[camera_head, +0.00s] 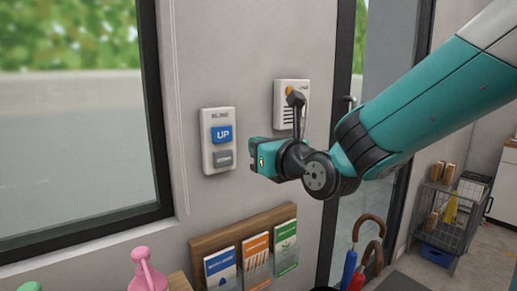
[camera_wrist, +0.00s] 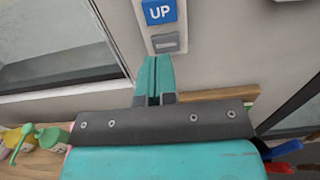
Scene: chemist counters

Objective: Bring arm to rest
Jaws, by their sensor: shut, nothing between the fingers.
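My gripper (camera_head: 254,157) shows in the head view in front of the wall, just right of a wall switch panel. The panel (camera_head: 208,160) is white, with a blue UP button (camera_head: 222,134) above a grey button (camera_head: 223,158). In the wrist view my gripper (camera_wrist: 154,60) has its two teal fingers together, with nothing between them. Its tips are just below the grey button (camera_wrist: 166,42) in that picture; I cannot tell whether they touch the panel. My teal arm reaches in from the upper right of the head view.
A second wall unit (camera_head: 285,84) with slots is partly behind my wrist. A leaflet rack (camera_head: 203,243) hangs below. A pink bottle (camera_head: 148,276) stands at lower left. Umbrellas (camera_head: 366,250) and a wire basket (camera_head: 437,228) are at right. A window (camera_head: 75,130) is at left.

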